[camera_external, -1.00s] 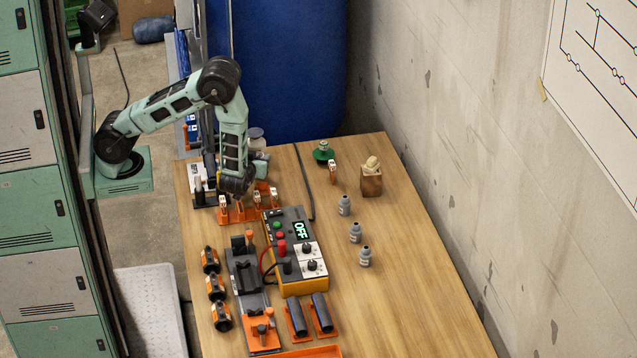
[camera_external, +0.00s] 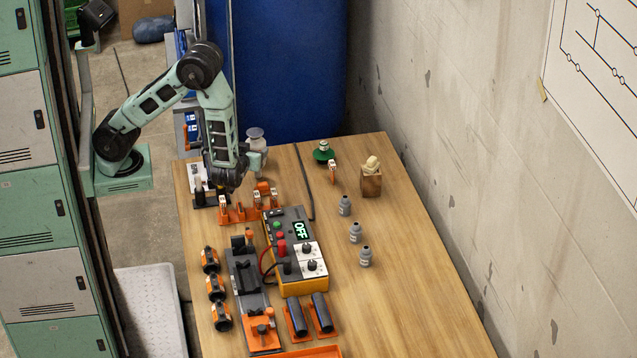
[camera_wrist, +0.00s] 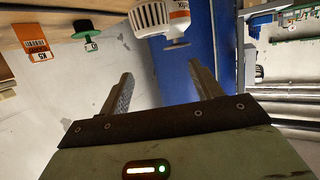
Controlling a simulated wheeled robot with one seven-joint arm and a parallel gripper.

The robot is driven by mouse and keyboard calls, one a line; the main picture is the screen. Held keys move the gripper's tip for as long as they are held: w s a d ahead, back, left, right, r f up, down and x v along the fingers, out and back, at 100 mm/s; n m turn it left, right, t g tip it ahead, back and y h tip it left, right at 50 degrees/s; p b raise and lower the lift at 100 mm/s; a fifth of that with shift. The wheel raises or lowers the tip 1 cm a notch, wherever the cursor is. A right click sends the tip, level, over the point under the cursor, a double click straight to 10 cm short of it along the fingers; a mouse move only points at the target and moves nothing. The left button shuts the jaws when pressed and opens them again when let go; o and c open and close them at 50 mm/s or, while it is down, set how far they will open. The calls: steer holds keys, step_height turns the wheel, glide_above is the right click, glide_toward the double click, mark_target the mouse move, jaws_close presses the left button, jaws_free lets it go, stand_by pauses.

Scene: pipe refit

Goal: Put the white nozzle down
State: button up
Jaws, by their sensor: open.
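My gripper (camera_external: 230,187) is just left of and behind the orange rack (camera_external: 238,215), near the back left of the table. In the wrist view my gripper (camera_wrist: 160,85) has its two fingers spread, with nothing between them. A small white upright piece (camera_external: 198,184) stands on a dark base left of my gripper. Small white and orange pieces (camera_external: 224,203) stand on the rack. I cannot tell for certain which of these is the white nozzle. A white ribbed body with an orange label (camera_wrist: 150,18) is beyond the fingers in the wrist view.
A yellow and grey control box (camera_external: 296,265) reading OFF stands in front of the rack. A pale object with a round top (camera_external: 256,143) is right of my gripper. A green disc (camera_external: 323,152) and grey bottles (camera_external: 355,232) stand further right. The right front is clear.

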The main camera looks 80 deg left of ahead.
steer(key=w+a+r+h, duration=0.4)
steer(key=shift+a+m+t, duration=0.2)
steer(key=shift+m+t, duration=0.1)
steer(key=s+a+r+m+g+h, duration=0.2)
steer(key=s+a+g+h, duration=0.1)
steer(key=s, duration=1)
steer(key=s+a+r+m+g+h, duration=0.2)
steer(key=s+a+g+h, duration=0.2)
steer(key=s+a, duration=0.4)
steer(key=s+h, duration=0.1)
steer(key=s, duration=0.4)
steer(key=shift+s+a+r, duration=0.2)
steer(key=shift+a, duration=0.05)
step_height(320, 180, up, 3)
steer(key=p, duration=0.2)
steer(key=shift+f+p, duration=0.2)
steer(key=shift+p, duration=0.2)
